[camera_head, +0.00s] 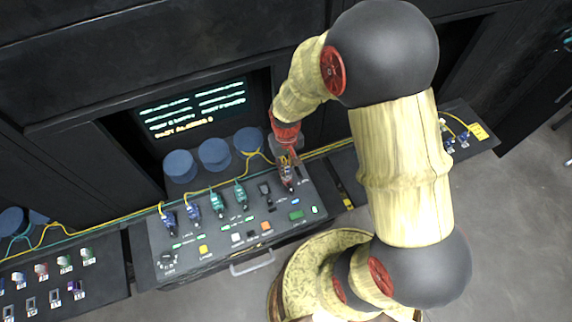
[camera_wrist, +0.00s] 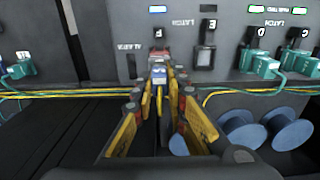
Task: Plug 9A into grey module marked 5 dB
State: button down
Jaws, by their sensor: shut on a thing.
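My gripper (camera_wrist: 158,105) is shut on a small plug (camera_wrist: 158,74) with a blue and white label; its lettering is too small to read. In the head view my gripper (camera_head: 287,158) is over the top right of the sloped console. The plug's front end is at a reddish module (camera_wrist: 159,55) at position F, also visible in the head view (camera_head: 287,178). I cannot tell whether the plug is seated there. A dark module (camera_wrist: 205,50) stands at position E beside it, without a cable. I cannot read a 5 dB mark on any module.
Green plugs with cables (camera_head: 217,203) and blue plugs (camera_head: 169,219) sit along the console (camera_head: 215,258). Blue spools (camera_head: 215,154) and yellow cables lie behind it. Left, a second panel (camera_head: 60,306) holds several small modules. A yellow-tagged cable (camera_head: 478,131) lies at right.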

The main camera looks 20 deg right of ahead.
jog(key=shift+f+b, duration=0.35)
jog(key=shift+f, duration=0.15)
dwell(0.4)
jog(key=c, duration=1.7)
grip_release()
jog(key=shift+r, duration=0.1)
notch_tip(320, 180, up, 12)
jog(key=shift+f, duration=0.1)
